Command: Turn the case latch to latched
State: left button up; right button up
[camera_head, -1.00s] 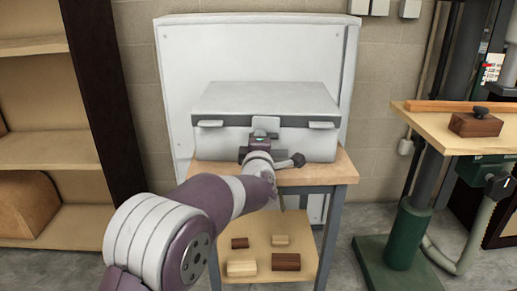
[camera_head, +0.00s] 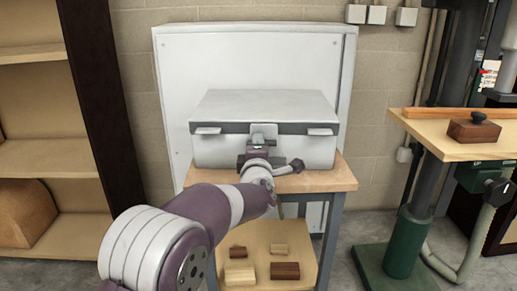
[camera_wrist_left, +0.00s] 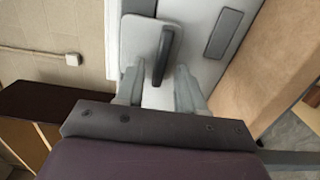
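The white case (camera_head: 220,150) stands closed on the small wooden-topped table, with a grey band under its lid. Its latch (camera_head: 264,129) is at the middle of the front. In the left wrist view the latch shows as a pale plate (camera_wrist_left: 140,38) with a dark handle bar (camera_wrist_left: 164,52), slightly tilted. My left gripper (camera_head: 262,141) is at the latch. In the wrist view my left gripper (camera_wrist_left: 158,88) has its fingers apart, one on each side of the bar's near end, with gaps visible. My right gripper is not in view.
Pale plates (camera_head: 208,130) jut from the case front on both sides of the latch. The table (camera_head: 325,178) has several wood blocks on its lower shelf (camera_head: 258,240). A white cabinet (camera_head: 175,80) stands behind; a machine with a wooden table (camera_head: 430,124) is at right.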

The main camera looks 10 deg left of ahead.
pick_arm(q)
jog(key=shift+s, duration=0.1)
jog(key=p+v, duration=0.1)
jog(key=v, duration=1.1)
jog(key=shift+s, duration=0.3)
jog(key=shift+d, duration=0.15)
